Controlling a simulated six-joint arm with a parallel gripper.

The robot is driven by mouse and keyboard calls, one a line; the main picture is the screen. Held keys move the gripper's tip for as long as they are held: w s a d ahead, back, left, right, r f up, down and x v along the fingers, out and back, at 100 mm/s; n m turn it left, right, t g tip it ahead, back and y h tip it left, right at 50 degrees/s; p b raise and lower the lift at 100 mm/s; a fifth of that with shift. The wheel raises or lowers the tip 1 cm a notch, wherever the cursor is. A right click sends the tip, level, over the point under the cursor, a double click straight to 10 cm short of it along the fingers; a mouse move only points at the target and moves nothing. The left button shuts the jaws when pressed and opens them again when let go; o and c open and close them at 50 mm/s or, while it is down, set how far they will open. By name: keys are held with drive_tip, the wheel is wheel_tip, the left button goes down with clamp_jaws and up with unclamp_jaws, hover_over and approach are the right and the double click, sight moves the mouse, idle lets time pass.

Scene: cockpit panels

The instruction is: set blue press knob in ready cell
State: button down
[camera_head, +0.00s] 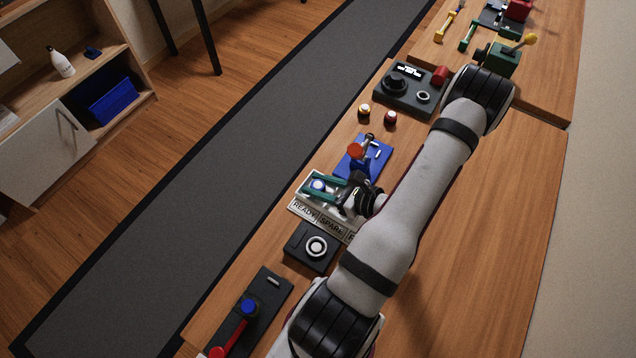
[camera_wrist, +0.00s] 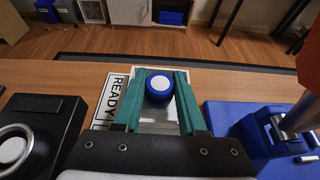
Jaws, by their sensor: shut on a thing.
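The blue press knob (camera_head: 319,185) has a white top and a blue rim. It also shows in the wrist view (camera_wrist: 159,83), between the tips of the two green fingers. My gripper (camera_head: 323,188) is shut on it. The labelled tray (camera_head: 318,217) lies below, with READY at its left end, then SPARE, then a label hidden by my arm. The knob is over the READY end of the tray, whose label (camera_wrist: 112,101) shows left of the fingers in the wrist view. I cannot tell whether the knob touches the cell floor.
A blue base with a red-topped lever (camera_head: 356,150) stands close to the right of the tray. A dark box with a round white-ringed button (camera_head: 316,246) stands close to the left. Two small knobs (camera_head: 390,118) and a dark dial panel (camera_head: 405,88) are farther back.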

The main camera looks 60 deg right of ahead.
drive_tip(key=c, duration=0.8)
unclamp_jaws()
drive_tip(key=shift+f, duration=0.1)
drive_tip(key=shift+o, duration=0.2)
